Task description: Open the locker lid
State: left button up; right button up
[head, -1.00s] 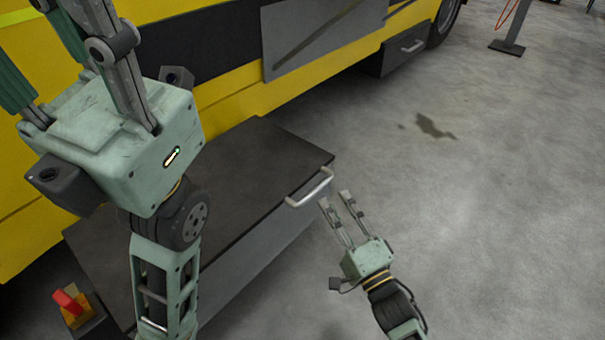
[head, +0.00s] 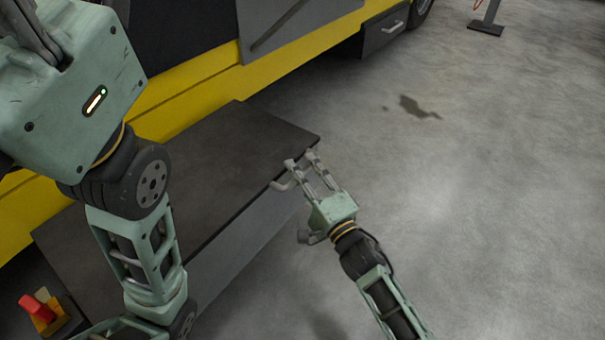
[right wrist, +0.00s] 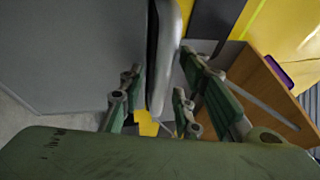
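The locker (head: 255,245) is a long low grey box with a flat, dark lid (head: 215,170) lying shut on it. A pale bar handle (head: 281,185) sits at the lid's front edge, near its right end; my right gripper partly covers it. My right gripper (head: 300,160) is open, its fingers reaching over the handle. In the right wrist view the handle (right wrist: 165,55) stands between the spread fingers; I cannot tell whether they touch it.
A yellow vehicle (head: 200,85) stands right behind the locker, with a dark side box (head: 385,32) farther back. A red-handled item (head: 38,308) is at the lower left. A post base (head: 486,27) stands far right. The concrete floor on the right is clear.

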jog(key=shift+c, duration=0.3)
grip_shut()
dwell(0.3)
